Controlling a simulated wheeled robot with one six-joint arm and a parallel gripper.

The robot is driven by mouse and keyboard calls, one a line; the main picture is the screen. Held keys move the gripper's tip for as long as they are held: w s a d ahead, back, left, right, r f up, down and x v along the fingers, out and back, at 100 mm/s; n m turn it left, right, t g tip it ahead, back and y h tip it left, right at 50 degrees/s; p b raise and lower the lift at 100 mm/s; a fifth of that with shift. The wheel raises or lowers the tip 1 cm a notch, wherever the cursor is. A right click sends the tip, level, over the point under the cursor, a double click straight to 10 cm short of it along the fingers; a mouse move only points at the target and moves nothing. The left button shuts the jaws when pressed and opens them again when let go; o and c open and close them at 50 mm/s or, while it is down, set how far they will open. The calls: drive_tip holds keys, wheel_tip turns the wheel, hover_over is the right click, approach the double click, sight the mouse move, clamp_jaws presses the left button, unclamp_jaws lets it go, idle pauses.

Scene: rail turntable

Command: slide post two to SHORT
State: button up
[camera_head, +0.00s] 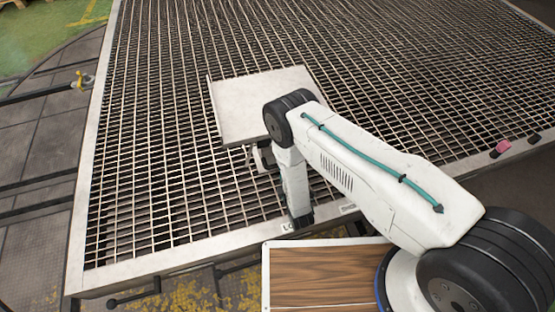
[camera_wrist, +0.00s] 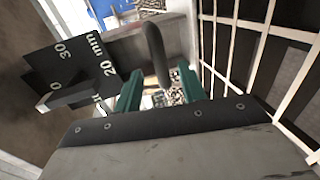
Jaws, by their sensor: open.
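In the wrist view a dark, round-ended upright rod (camera_wrist: 155,55) shows between the two teal fingers of my gripper (camera_wrist: 158,74). It may be post two, but I see no number on it. The fingers are open and stand apart on either side of it. I cannot tell whether either one touches it. In the head view my gripper (camera_head: 301,219) hangs at the front rim of the grated table. A small plate reading "LO" (camera_head: 287,227) is partly hidden beside it. Another small label (camera_head: 348,208) sits to its right, too small to read.
The grated table (camera_head: 140,262) fills most of the head view. A pale square plate (camera_head: 240,105) lies on it behind my arm. A wooden panel (camera_head: 320,275) is in front. In the wrist view a black plate marked in mm (camera_wrist: 75,65) is at left and grating (camera_wrist: 265,40) at right.

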drive_tip(key=x, duration=0.6)
drive_tip(key=shift+w, duration=0.3)
drive_tip(key=shift+a, duration=0.1)
clamp_jaws()
